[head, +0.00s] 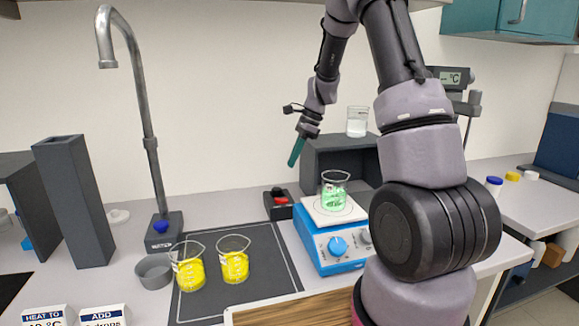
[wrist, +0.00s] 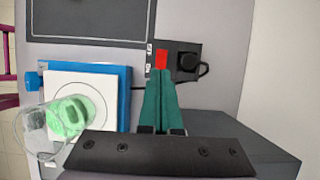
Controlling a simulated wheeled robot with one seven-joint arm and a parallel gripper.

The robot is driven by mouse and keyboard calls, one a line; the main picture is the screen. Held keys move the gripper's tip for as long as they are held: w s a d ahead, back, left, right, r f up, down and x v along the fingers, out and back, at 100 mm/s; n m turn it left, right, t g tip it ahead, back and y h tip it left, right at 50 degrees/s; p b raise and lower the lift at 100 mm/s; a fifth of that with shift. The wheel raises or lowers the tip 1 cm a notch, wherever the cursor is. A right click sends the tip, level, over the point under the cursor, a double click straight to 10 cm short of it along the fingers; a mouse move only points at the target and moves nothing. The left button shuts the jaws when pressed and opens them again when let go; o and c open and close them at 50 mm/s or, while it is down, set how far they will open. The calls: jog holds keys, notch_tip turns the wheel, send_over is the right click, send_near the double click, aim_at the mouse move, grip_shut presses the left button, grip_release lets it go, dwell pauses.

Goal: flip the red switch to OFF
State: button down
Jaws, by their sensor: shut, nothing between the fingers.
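The red switch (head: 281,200) sits on a small black box (head: 268,208) at the left of the blue hotplate. In the wrist view the red switch (wrist: 162,58) shows just beyond my fingertips, on the black box (wrist: 185,72), with small white markings at its left edge too small to read. My gripper (head: 293,162) has teal fingers, pointing down, above and apart from the switch box in the head view. In the wrist view my gripper (wrist: 158,84) is shut and empty. I cannot tell which position the switch is in.
The blue hotplate (head: 318,250) carries a beaker of green liquid (head: 335,190). A dark block (head: 352,152) behind it holds a clear beaker (head: 357,121). Two yellow-filled beakers (head: 188,274) (head: 235,266) stand on a dark mat (head: 262,262). A grey tap (head: 147,120) rises at the left.

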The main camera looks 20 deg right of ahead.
aim_at(276, 199)
jog(key=x, duration=1.1)
jog(key=shift+f, duration=0.4)
jog(key=shift+a, duration=0.15)
jog(key=shift+a+f+h, duration=0.2)
jog(key=shift+h, duration=0.1)
jog(key=shift+d, duration=0.15)
jog(key=shift+d, duration=0.75)
